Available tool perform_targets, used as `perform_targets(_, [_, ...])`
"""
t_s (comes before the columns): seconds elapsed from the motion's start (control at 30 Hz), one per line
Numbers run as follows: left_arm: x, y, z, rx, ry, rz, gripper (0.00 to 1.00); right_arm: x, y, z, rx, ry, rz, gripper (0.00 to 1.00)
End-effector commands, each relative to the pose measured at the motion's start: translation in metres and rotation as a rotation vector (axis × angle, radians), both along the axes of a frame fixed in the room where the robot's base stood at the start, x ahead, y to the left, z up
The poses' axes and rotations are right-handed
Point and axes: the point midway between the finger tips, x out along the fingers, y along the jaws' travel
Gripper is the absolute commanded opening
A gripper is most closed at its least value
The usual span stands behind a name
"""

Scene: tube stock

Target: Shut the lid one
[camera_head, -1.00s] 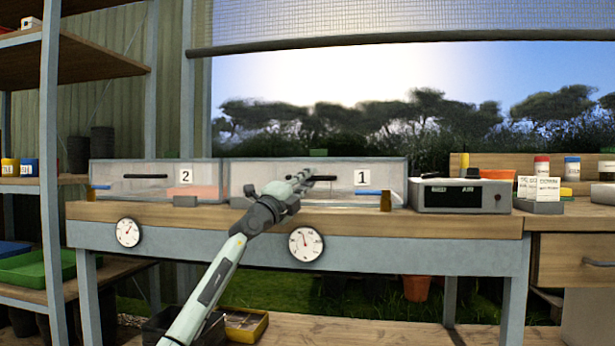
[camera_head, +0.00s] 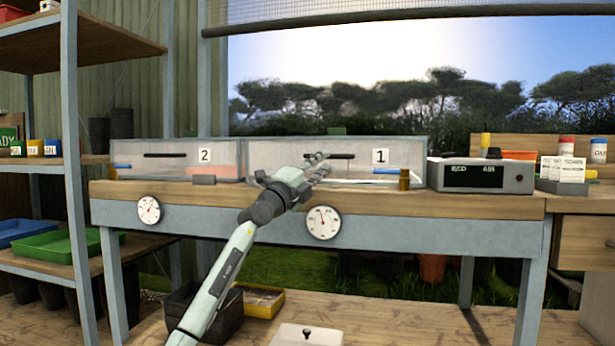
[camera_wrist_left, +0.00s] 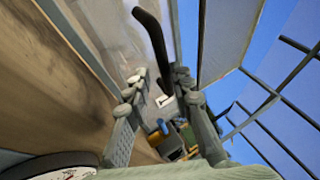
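My left gripper (camera_head: 316,163) is in front of the left end of this handle. In the left wrist view its two fingers (camera_wrist_left: 160,80) are apart, and the dark handle (camera_wrist_left: 150,28) runs into the gap between the fingertips. I cannot tell whether they touch it, or how far the lid stands open. My right gripper is not in view.
A similar lid (camera_head: 225,158) labelled 2 is to the left. Dial gauges (camera_head: 323,222) sit on the bench front. Shelves (camera_head: 70,200) stand at left.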

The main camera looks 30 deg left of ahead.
Motion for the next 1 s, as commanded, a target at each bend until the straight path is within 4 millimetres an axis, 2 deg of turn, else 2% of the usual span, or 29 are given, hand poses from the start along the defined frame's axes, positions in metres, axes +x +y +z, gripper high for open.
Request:
perform_targets(0.03, [-0.010,0.002,-0.009,0.001,0.005,0.000,0.20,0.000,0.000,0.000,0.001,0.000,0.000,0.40])
perform_targets(0.2, [-0.045,0.008,-0.022,-0.001,0.003,0.000,0.20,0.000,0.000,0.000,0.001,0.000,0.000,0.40])
perform_targets(0.4, [-0.073,0.012,-0.032,0.000,0.002,-0.001,0.20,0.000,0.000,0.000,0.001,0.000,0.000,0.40])
perform_targets(0.6, [-0.083,0.014,-0.036,0.001,0.001,-0.001,0.20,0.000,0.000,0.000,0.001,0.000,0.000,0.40])
perform_targets(1.0, [-0.083,0.014,-0.035,0.001,0.001,-0.001,0.20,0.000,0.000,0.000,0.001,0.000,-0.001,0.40])
